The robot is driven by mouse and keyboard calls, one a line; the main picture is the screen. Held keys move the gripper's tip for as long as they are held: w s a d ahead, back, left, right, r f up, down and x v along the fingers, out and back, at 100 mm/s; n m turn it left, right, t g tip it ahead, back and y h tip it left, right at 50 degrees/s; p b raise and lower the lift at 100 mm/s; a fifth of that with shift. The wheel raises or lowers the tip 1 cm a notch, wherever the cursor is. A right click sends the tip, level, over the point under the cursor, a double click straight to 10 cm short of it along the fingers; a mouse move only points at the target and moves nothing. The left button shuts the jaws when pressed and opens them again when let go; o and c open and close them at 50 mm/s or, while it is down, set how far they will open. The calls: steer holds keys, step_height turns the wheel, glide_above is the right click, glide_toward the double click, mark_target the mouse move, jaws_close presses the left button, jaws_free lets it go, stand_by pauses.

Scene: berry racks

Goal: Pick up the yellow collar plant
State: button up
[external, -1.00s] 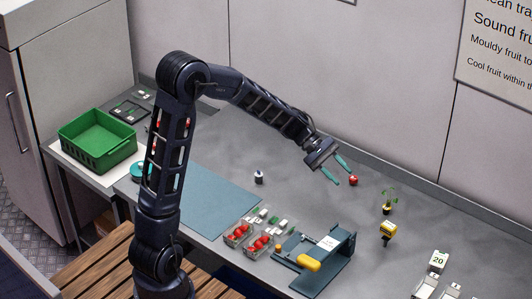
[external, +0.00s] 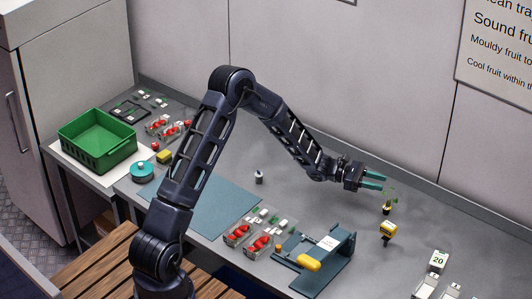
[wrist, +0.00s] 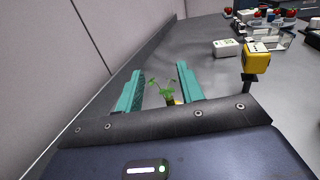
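The plant (external: 387,207) is a small green seedling in a dark pot with a yellow band. It stands on the grey bench near the back wall, right of centre in the external view. In the wrist view its leaves (wrist: 163,90) show between the fingers, and its pot is mostly hidden by my gripper body. My gripper (external: 375,180) is open, with its teal fingers apart and pointing right, level with the bench. In the external view the fingers are just behind and above the plant. In the wrist view the gripper's fingers (wrist: 159,88) lie either side of the leaves.
A yellow block-shaped device (external: 388,229) on a dark stand is close in front of the plant. A white box marked 20 (external: 438,260) stands farther right. A blue-grey fixture (external: 330,265) with a yellow handle is at the front. The bench along the wall is clear.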

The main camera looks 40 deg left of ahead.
glide_toward(387, 208)
steer(key=d, duration=0.1)
steer(key=w+d+r, duration=0.1)
steer(key=w+d, duration=0.1)
steer(key=d, duration=0.1)
steer(key=shift+w+r, duration=0.2)
steer(key=shift+r, duration=0.15)
steer(key=shift+w+d+f, duration=0.1)
steer(key=shift+d, duration=0.15)
steer(key=shift+x, duration=3.5)
jaws_close()
